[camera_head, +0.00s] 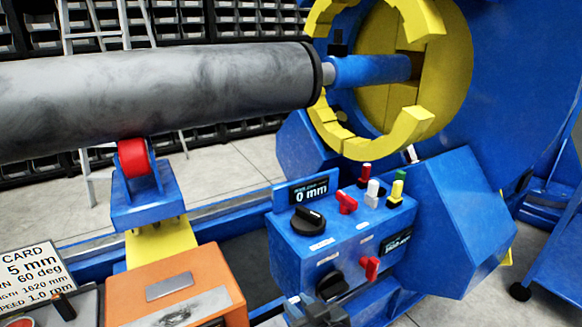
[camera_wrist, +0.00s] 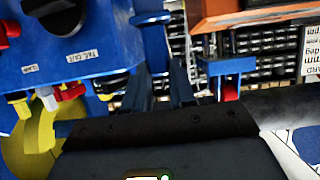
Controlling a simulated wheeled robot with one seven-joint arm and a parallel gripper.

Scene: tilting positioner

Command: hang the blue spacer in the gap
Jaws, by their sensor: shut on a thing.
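My gripper (camera_wrist: 168,88) shows in the wrist view, its dark body across the bottom and its fingers pointing up the picture. It is shut on the blue spacer, which is hard to tell from the blue parts behind. In the head view the grey pipe (camera_head: 160,92) ends close to a blue cylinder (camera_head: 370,70) in front of the yellow chuck (camera_head: 440,70). The pipe (camera_wrist: 290,105) is at the right in the wrist view. A dark and blue shape (camera_head: 315,312) at the head view's bottom edge is too unclear to name.
A blue control box (camera_head: 325,240) with knobs, switches and a 0 mm display stands below the chuck. Coloured pegs (camera_head: 373,190) stand on its top. A red roller (camera_head: 134,158) supports the pipe. An orange box (camera_head: 175,290) stands in front.

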